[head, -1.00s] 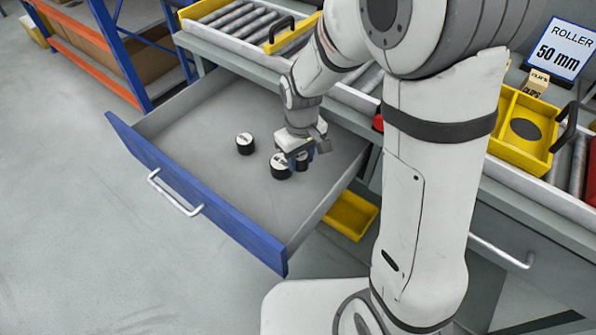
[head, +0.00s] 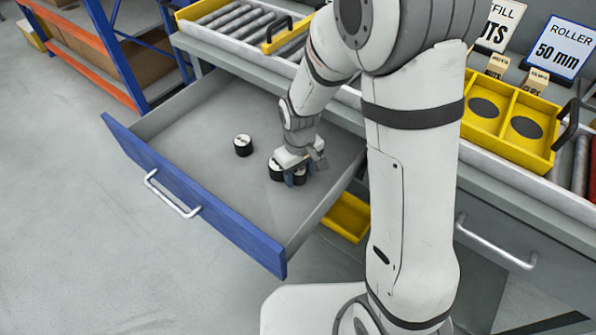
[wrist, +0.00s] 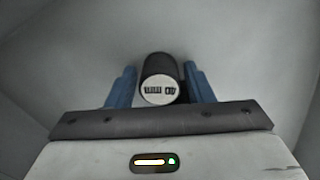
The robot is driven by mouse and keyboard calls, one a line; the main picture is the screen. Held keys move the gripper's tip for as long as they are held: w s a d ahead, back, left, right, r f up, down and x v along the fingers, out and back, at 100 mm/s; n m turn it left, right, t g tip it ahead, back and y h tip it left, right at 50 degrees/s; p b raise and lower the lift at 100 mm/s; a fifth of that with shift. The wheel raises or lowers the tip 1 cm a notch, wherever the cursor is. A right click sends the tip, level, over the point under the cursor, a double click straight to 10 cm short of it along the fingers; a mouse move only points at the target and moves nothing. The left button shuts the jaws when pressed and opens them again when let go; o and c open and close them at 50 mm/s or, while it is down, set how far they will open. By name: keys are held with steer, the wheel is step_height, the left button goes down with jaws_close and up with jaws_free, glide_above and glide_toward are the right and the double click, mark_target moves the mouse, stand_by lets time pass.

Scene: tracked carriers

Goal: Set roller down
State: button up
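A roller (wrist: 160,89), a short black cylinder with a pale printed end cap, stands between the two blue fingers of my gripper (wrist: 160,80). Narrow gaps show between it and both fingers in the wrist view, so my gripper looks slightly open around it. In the head view this roller (head: 300,177) is low in the open drawer, partly hidden by the fingers of my gripper (head: 298,174); contact with the floor is hard to see. Another roller (head: 276,169) stands close at its left. A third roller (head: 243,145) stands apart, farther left.
The open drawer (head: 190,195) has a blue front and a grey floor, bare towards the front and left. Above it are a roller conveyor (head: 245,25) and yellow bins (head: 507,150). Another yellow bin (head: 346,215) is below the drawer's right side.

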mark_target(299, 171)
steer(key=shift+o, duration=1)
step_height(299, 171, up, 12)
steer(key=p, duration=0.2)
steer(key=shift+r+p, duration=0.2)
steer(key=shift+p, duration=0.1)
